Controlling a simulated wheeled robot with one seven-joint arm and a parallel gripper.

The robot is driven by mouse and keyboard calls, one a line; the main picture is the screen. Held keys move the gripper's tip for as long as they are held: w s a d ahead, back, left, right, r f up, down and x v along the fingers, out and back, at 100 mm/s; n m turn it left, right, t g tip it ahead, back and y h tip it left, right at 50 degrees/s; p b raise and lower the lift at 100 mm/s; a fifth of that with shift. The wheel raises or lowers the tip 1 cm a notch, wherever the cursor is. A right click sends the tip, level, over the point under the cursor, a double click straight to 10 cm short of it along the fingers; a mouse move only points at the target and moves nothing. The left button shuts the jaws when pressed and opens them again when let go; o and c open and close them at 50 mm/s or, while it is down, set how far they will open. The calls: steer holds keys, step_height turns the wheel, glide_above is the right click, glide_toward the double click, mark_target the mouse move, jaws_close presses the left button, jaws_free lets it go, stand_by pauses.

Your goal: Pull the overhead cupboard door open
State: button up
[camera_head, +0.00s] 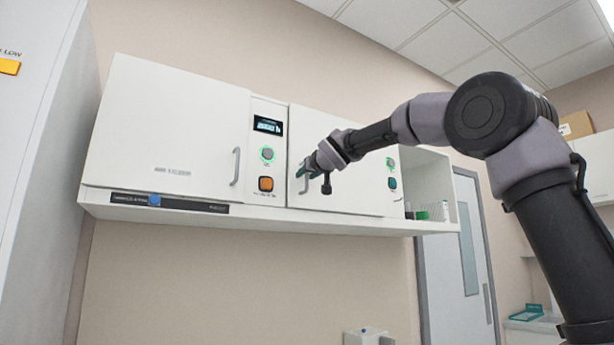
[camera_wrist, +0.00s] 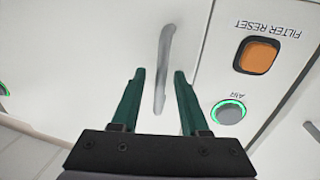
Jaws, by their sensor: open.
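The white overhead cupboard (camera_head: 340,222) hangs on the wall with two flat doors, both closed. The left door (camera_head: 165,125) has a grey vertical handle (camera_head: 236,166) on its right side. My gripper (camera_head: 303,172) is at the left edge of the right door (camera_head: 345,190), and my arm partly covers that door. In the wrist view my gripper (camera_wrist: 159,74) is open, with a green finger on each side of the right door's grey bar handle (camera_wrist: 164,65). The handle lies between the fingers in the picture, and neither finger visibly touches it.
A control panel (camera_head: 266,150) with a display, a green-ringed button and an orange button (camera_wrist: 256,56) sits between the doors. Open shelving (camera_head: 432,187) with small items is at the cupboard's right end. A tall white cabinet (camera_head: 35,150) stands at the left.

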jaws_close()
stand_by(1.3)
